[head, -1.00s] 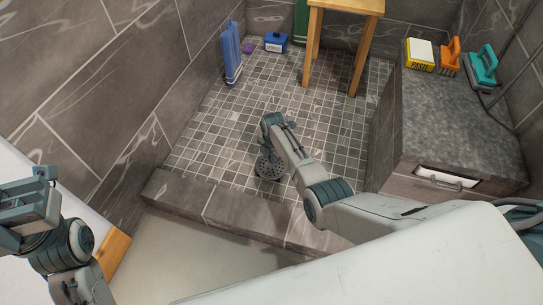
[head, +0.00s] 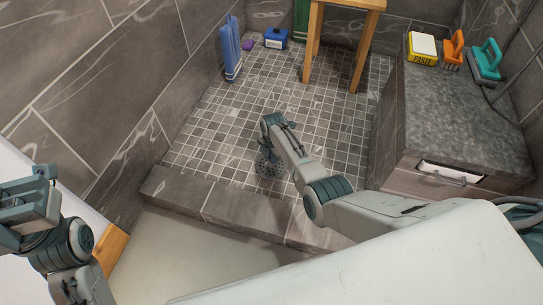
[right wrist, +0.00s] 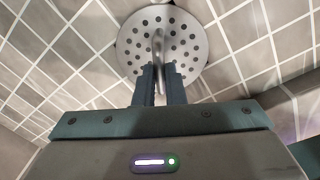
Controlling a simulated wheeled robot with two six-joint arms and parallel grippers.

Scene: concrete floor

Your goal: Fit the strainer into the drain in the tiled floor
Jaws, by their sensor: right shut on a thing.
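The strainer (head: 269,167) is a round grey metal disc with many holes, over the small floor tiles near the low kerb. In the right wrist view the strainer (right wrist: 188,60) is seen from above, with an upright tab at its middle. My right gripper (right wrist: 160,70) is shut on this tab. In the head view my right gripper (head: 266,150) points down at the floor and partly covers the disc. The drain is hidden, and I cannot tell whether the strainer touches the floor. My left gripper (head: 45,176) is at the left edge, away from the strainer; its jaws are unclear.
A tiled kerb (head: 220,207) runs in front of the shower floor. A wooden stool (head: 345,10), a blue box (head: 276,38) and a blue upright item (head: 230,52) stand at the back. A stone-topped bench (head: 450,110) on the right holds a yellow box (head: 422,50) and brushes.

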